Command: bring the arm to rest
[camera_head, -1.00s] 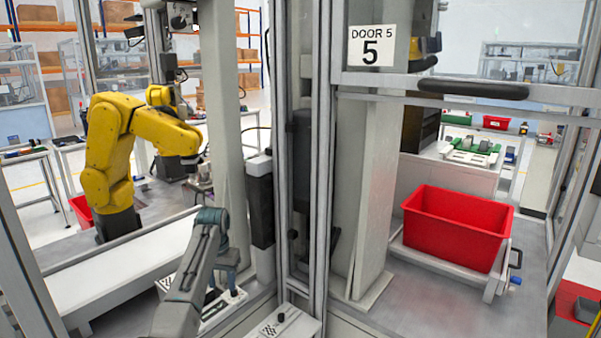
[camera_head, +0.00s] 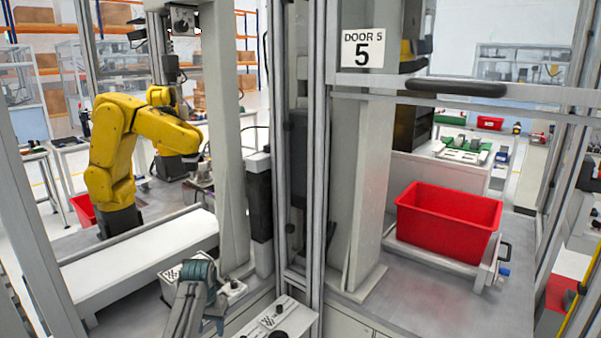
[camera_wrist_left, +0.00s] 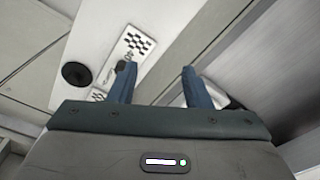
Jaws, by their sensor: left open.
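My left arm comes in at the bottom left of the head view, bent at a teal joint. Its gripper (camera_head: 216,312) is low in the picture, partly hidden by the arm itself. In the left wrist view the two blue fingers of this gripper (camera_wrist_left: 156,70) stand apart with nothing between them. Below them lies a white panel with a checkered marker (camera_wrist_left: 138,42) and a black round knob (camera_wrist_left: 76,74), apart from the fingers. My right gripper is not in view.
A yellow robot arm (camera_head: 112,150) stands behind the frame posts at left, beside a white conveyor (camera_head: 140,262). A red bin (camera_head: 448,220) sits on a grey table at right, behind the door 5 handle bar (camera_head: 455,88). A panel with a checkered marker (camera_head: 280,318) is at bottom centre.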

